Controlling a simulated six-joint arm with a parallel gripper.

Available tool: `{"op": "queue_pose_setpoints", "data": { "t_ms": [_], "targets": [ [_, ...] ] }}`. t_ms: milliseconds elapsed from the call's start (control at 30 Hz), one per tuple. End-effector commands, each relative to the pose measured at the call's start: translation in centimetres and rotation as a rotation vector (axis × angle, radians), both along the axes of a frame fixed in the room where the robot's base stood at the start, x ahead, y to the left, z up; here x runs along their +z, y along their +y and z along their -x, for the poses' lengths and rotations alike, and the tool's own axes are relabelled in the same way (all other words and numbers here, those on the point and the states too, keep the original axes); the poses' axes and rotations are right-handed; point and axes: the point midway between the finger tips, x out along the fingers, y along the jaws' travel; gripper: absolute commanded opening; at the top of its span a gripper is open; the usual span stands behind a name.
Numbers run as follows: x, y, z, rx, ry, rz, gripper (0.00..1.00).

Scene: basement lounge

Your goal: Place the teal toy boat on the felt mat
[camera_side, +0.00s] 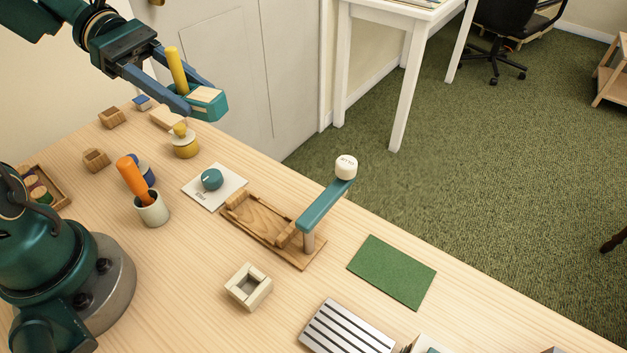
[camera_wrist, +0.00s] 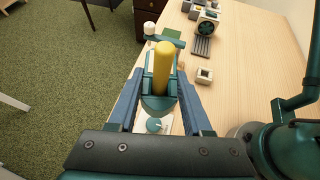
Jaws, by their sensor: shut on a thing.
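The teal toy boat (camera_side: 208,103), with a pale wooden deck and a yellow funnel, is held in the air above the far left part of the table. My gripper (camera_side: 190,93) is shut on its hull, one blue finger on each side. In the wrist view the boat (camera_wrist: 157,104) sits between the fingers of my gripper (camera_wrist: 160,98), its yellow funnel pointing toward the camera. The green felt mat (camera_side: 392,271) lies flat and bare on the table at the right, well away from the boat. Part of the mat (camera_wrist: 173,33) shows beyond the boat in the wrist view.
Between boat and mat stand a white plate with a teal knob (camera_side: 212,180) and a wooden base with a raised teal arm (camera_side: 325,205) topped by a white piece. A cup with an orange handle (camera_side: 152,209), a square wooden block (camera_side: 248,287) and a slotted grey rack (camera_side: 346,328) stand nearer.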

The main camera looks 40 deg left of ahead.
Motion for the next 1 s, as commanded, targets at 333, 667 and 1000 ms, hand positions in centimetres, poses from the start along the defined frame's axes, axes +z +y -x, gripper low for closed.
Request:
{"op": "queue_pose_setpoints", "data": {
  "t_ms": [333,667,1000],
  "targets": [
    [3.0,-0.2,-2.0,0.366,-0.001,0.001,0.0],
    [2.6,-1.0,-1.2,0.242,0.002,0.002,0.0],
    [-0.3,-6.3,3.9,-0.45,0.005,0.003,0.0]
  ]
}}
